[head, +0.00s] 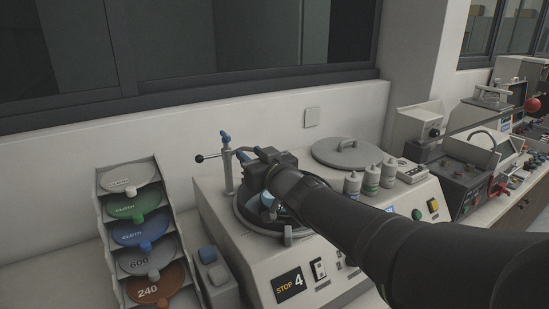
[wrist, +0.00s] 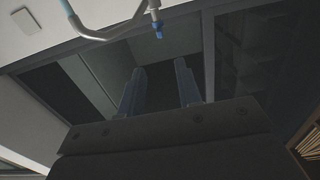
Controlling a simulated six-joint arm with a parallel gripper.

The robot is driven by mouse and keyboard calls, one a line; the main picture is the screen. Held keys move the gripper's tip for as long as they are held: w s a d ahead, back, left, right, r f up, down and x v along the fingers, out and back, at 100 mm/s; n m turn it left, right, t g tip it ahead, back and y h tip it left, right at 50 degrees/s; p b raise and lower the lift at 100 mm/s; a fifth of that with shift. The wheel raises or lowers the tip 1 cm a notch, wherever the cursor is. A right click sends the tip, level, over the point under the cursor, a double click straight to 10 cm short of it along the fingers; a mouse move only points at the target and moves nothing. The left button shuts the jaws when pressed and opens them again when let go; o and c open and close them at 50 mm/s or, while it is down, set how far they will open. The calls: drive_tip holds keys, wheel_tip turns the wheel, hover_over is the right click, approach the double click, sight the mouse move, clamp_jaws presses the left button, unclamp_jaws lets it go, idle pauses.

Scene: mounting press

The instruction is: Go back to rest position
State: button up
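My arm reaches in the head view from the lower right to above the round bowl (head: 243,217) of the left machine. My gripper (wrist: 160,66) shows in the wrist view with its two bluish fingers apart and nothing between them. In the head view, my gripper (head: 252,154) is above the bowl, close to the upright post with a lever (head: 227,170); whether they touch is unclear. My arm hides much of the bowl. A bent pipe with a blue tip (wrist: 157,30) is beyond the fingertips in the wrist view.
A rack of coloured discs (head: 105,230) stands left of the machine (head: 250,268). A round lid (head: 347,152) and several bottles (head: 371,179) sit on the machine's right side. More equipment (head: 466,173) lines the bench to the right. A wall and window are behind.

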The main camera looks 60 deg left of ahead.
sight(225, 133)
drive_tip(key=shift+d, duration=0.7)
drive_tip(key=shift+a, duration=0.1)
drive_tip(key=a, duration=1.7)
drive_tip(key=shift+s+a, duration=0.15)
drive_tip(key=shift+a, duration=0.15)
drive_tip(key=shift+r+t, duration=0.1)
drive_tip(key=shift+t, duration=0.3)
drive_tip(key=shift+m, duration=0.3)
idle(1.6)
drive_tip(key=shift+m+t, duration=0.4)
drive_tip(key=shift+t, duration=0.3)
drive_tip(key=s+d, duration=0.1)
drive_tip(key=d, duration=1.4)
drive_tip(key=shift+s+d, duration=0.35)
drive_tip(key=shift+d, duration=0.05)
